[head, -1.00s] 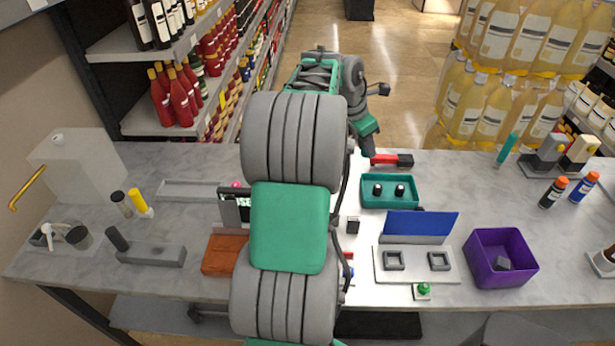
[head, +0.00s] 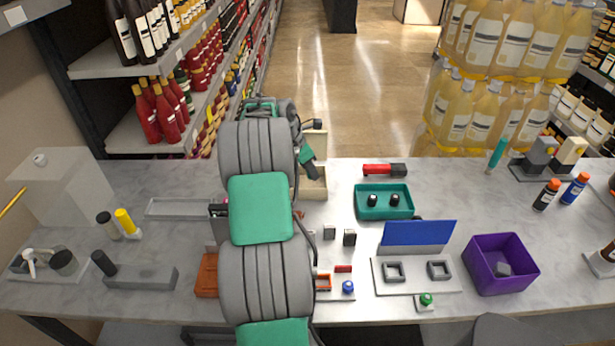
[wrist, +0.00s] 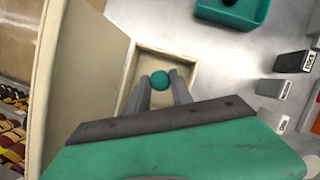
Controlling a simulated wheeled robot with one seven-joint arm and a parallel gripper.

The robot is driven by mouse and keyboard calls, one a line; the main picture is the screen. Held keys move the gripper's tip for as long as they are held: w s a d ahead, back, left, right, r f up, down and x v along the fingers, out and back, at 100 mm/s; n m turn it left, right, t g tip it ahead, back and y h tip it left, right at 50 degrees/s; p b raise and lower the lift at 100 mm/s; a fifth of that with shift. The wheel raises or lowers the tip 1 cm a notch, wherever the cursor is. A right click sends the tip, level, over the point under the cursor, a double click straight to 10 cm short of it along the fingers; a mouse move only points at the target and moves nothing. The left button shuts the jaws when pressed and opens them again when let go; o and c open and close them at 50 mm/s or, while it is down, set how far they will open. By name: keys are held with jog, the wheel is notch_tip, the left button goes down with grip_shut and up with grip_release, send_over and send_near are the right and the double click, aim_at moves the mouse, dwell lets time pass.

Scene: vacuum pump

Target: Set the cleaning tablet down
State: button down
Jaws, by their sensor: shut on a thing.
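A round teal piece, which looks like the cleaning tablet (wrist: 160,80), is between the fingertips of my gripper (wrist: 161,86) in the wrist view. My gripper is shut on it. Behind the tablet, in line with it in this view, is an open cream box (wrist: 185,62) with its lid (wrist: 85,80) raised. I cannot tell how far the tablet is above the box floor. In the head view my gripper (head: 308,172) is at the cream box (head: 316,188) near the far table edge; the tablet is hidden there.
A teal tray (head: 384,213) with two dark round pieces stands right of the box. A red-and-black tool (head: 384,170) lies behind it. Small dark blocks (head: 349,238), a blue panel (head: 418,233) and a purple bin (head: 500,285) are nearer. My arm covers part of the table.

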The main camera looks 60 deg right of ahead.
aim_at(308, 177)
jog(key=shift+w+f+p, duration=0.2)
jog(key=shift+w+f, duration=0.05)
jog(key=shift+f, duration=0.8)
jog(key=shift+w+f+p, duration=0.2)
jog(key=shift+f, duration=0.8)
jog(key=shift+f, duration=0.1)
jog(key=c, duration=1.1)
grip_release()
jog(key=v, duration=1.2)
jog(key=w+a+r+m+t, duration=0.1)
jog(key=w+a+r+m, duration=0.15)
jog(key=w+a, duration=0.4)
jog(key=w+a+r+m+t, duration=0.15)
jog(key=w+a+r, duration=0.25)
jog(key=a, duration=0.6)
jog(key=a+m+t+y, duration=0.1)
jog(key=a+m+t, duration=0.25)
jog(key=a, duration=2.05)
jog(key=s+a+f+m+y, duration=0.1)
jog(key=s+a, duration=0.1)
jog(key=a, duration=0.2)
jog(key=s+a+m, duration=0.1)
jog(key=s+a, duration=0.2)
jog(key=a, duration=0.1)
jog(key=s+a+f+m+y, duration=0.1)
jog(key=s+a, duration=0.1)
jog(key=a, duration=0.2)
jog(key=shift+s+f+m+y+b, duration=0.25)
jog(key=shift+f+y+b, duration=0.05)
jog(key=shift+f, duration=0.05)
